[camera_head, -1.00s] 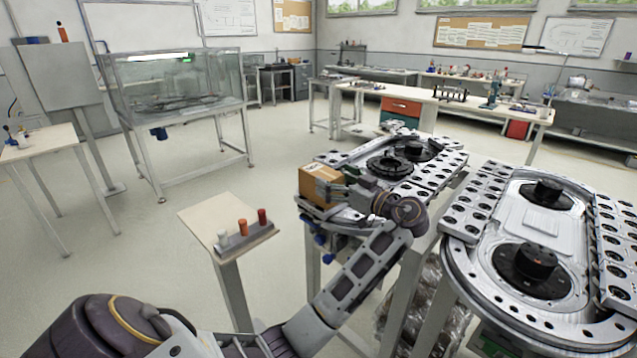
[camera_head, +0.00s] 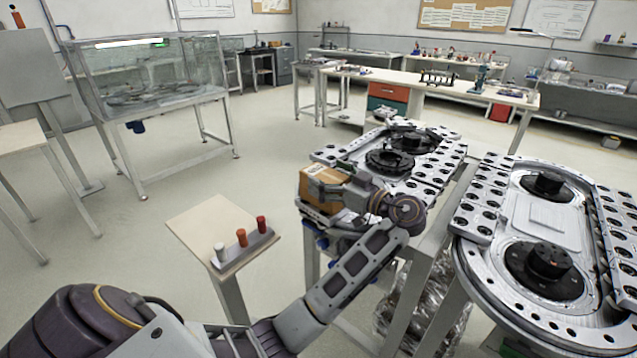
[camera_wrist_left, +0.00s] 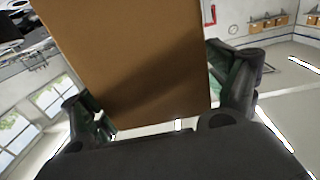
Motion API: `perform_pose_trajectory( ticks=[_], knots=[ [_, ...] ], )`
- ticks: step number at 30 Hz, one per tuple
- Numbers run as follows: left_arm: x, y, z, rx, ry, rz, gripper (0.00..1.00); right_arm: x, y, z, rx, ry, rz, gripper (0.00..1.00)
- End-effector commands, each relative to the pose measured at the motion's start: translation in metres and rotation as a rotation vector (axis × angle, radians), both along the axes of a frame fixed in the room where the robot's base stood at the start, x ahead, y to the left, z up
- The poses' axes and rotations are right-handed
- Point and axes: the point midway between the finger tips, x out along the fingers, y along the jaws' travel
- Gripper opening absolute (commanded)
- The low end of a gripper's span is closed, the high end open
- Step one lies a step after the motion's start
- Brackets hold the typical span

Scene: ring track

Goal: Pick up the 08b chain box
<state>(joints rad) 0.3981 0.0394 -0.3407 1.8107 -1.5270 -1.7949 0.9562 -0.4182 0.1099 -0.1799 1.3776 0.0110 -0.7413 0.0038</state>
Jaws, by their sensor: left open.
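The chain box is a brown cardboard box (camera_head: 322,180) with a pale label, at the near left end of the far ring track (camera_head: 330,157). My left gripper (camera_head: 340,186) is open, right at the box on its right side. In the left wrist view the box (camera_wrist_left: 130,60) fills the space between the open fingers (camera_wrist_left: 165,112). The left finger is apart from the box; the right finger is very close to its edge, and I cannot tell whether it touches. The box number cannot be read. My right gripper is not in view.
A second ring track (camera_head: 535,215) with black discs stands at the right. A small stand (camera_head: 195,218) with red and white pegs is left of the box. A glass tank (camera_head: 145,75) and a workbench (camera_head: 450,88) are farther back. Open floor lies between.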

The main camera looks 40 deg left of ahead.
Motion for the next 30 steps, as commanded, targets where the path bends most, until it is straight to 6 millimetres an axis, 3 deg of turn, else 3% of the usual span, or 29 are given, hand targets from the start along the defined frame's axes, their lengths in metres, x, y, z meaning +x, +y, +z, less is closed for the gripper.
perform_pose_trajectory(
  ticks=[18,30],
  knots=[
    [-0.001,-0.002,0.0,0.0,0.0,0.0,0.86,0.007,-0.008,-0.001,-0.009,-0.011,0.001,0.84],
    [-0.001,-0.002,0.0,0.0,0.0,0.0,0.35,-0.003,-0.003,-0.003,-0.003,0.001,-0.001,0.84]
  ],
)
